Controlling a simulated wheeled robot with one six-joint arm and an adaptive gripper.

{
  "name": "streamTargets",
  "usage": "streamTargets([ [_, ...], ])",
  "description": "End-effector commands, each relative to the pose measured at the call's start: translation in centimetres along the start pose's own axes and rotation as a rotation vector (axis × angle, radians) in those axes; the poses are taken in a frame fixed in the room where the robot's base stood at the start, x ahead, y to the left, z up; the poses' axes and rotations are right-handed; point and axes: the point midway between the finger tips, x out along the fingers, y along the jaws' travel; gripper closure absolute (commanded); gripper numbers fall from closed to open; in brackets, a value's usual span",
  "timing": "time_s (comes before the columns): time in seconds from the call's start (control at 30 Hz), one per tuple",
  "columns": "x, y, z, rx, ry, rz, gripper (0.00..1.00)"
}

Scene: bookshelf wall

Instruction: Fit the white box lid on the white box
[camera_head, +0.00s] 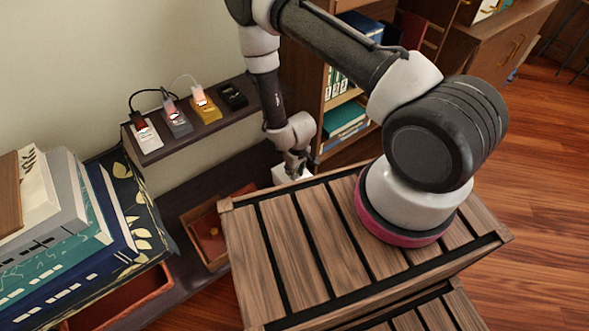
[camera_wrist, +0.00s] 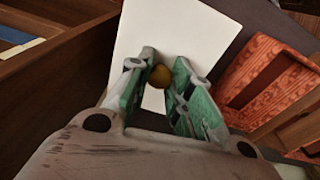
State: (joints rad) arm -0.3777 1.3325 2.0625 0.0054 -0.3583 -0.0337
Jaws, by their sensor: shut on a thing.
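The white box lid (camera_wrist: 190,30) is a flat white panel with a round brownish knob (camera_wrist: 160,76) in the wrist view. My gripper (camera_wrist: 164,66) is shut on the knob, with its green-padded fingers on either side. In the head view my gripper (camera_head: 296,160) points down, with a white thing (camera_head: 283,174) right below and beside it, partly hidden behind my own slatted body. The white box cannot be told apart from the lid there. Whether the lid touches the box is hidden.
A dark ledge (camera_head: 225,118) with several small plugged-in devices runs along the wall. An open reddish drawer or tray (camera_head: 208,235) lies left of the gripper; a reddish wooden box (camera_wrist: 268,72) shows right of the lid. A bookcase (camera_head: 345,100) stands close behind. Stacked books (camera_head: 60,225) fill the left.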

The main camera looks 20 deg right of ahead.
Motion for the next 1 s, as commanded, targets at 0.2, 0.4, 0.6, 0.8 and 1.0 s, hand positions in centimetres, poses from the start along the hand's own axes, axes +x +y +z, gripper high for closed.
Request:
streamTargets([
  [0.2, 0.6, 0.0, 0.1, 0.000, 0.000, 0.000, 1.00],
  [0.4, 0.8, 0.0, 0.1, 0.000, 0.000, 0.000, 0.61],
  [0.6, 0.8, 0.0, 0.1, 0.000, 0.000, 0.000, 0.54],
  [0.8, 0.4, 0.0, 0.0, 0.000, 0.001, 0.000, 0.54],
  [1.0, -2.8, 0.0, -0.1, 0.000, 0.003, 0.000, 0.54],
])
